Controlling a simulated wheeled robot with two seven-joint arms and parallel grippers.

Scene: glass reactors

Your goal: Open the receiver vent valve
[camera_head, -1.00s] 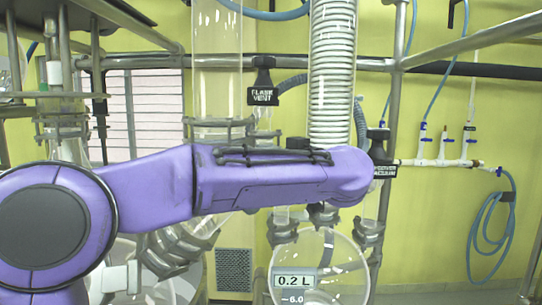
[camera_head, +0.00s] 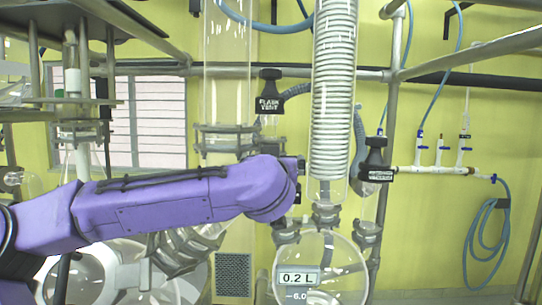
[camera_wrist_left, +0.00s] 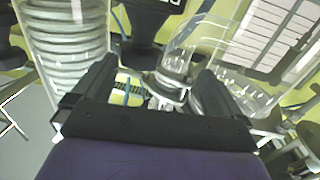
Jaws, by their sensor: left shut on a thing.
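The black FLASK VENT valve (camera_head: 269,92) stands above the arm. Another labelled black valve (camera_head: 375,160) is to the right; its small label is hard to read. My right gripper is not in view.
The round receiver flask (camera_head: 335,262) with a 0.2 L display hangs below. Metal rails (camera_head: 392,110) and blue hoses (camera_head: 487,225) are on the right.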

